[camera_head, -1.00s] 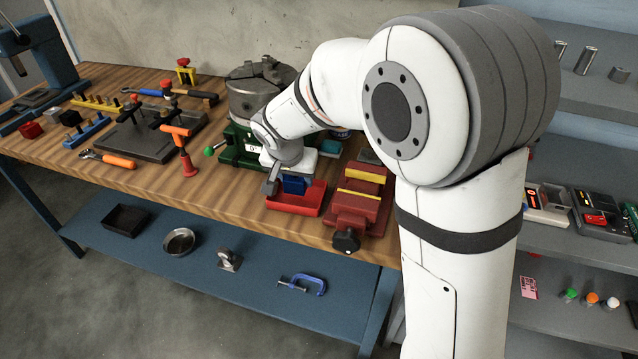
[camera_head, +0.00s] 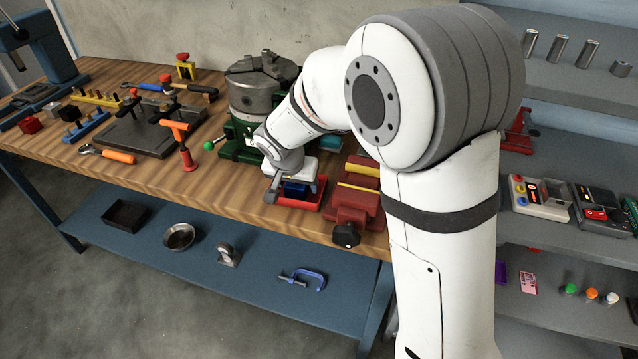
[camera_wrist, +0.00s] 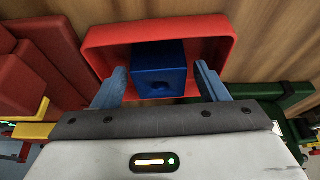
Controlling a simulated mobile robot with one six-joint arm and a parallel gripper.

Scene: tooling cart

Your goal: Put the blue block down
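The blue block (camera_head: 295,188) sits in the red tray (camera_head: 300,204) on the workbench, below my gripper (camera_head: 289,183). In the wrist view the blue block (camera_wrist: 159,65) stands inside the red tray (camera_wrist: 222,45), near its wall closest to me. My gripper (camera_wrist: 160,75) has one finger on each side of the block, with a narrow gap showing at both sides. It looks open around the block. The block's underside is hidden, but it appears to rest on the tray floor.
A red vise (camera_head: 357,196) stands close to the right of the tray. A green-based machine with a grey chuck (camera_head: 262,92) stands behind and left. Bare wood (camera_head: 235,190) lies left of the tray. A lower blue shelf (camera_head: 150,255) holds several items.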

